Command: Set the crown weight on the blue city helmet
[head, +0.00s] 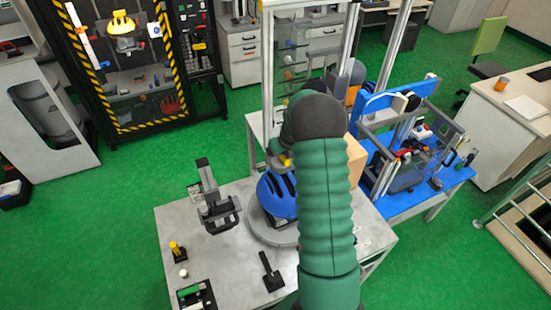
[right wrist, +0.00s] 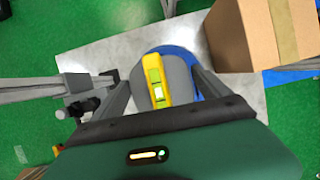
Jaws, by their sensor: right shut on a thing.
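The blue city helmet (head: 277,196) with black vents sits on a round grey base on the table, partly hidden by my right arm. In the right wrist view, a blue edge of the helmet (right wrist: 180,55) shows behind a grey rounded body with a yellow bubble level on it, which I take as the crown weight (right wrist: 181,80). My right gripper (right wrist: 161,76) is shut on it, a finger on each side. In the head view the yellow part shows just above the helmet; I cannot tell whether they touch. My left gripper is not in view.
A grey stand with a black clamp (head: 217,210) is left of the helmet. A cardboard box (head: 356,160) is close behind my right arm. A black T-shaped tool (head: 271,273) and a yellow-topped peg (head: 177,250) are at the table's front. A blue table (head: 428,193) is at right.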

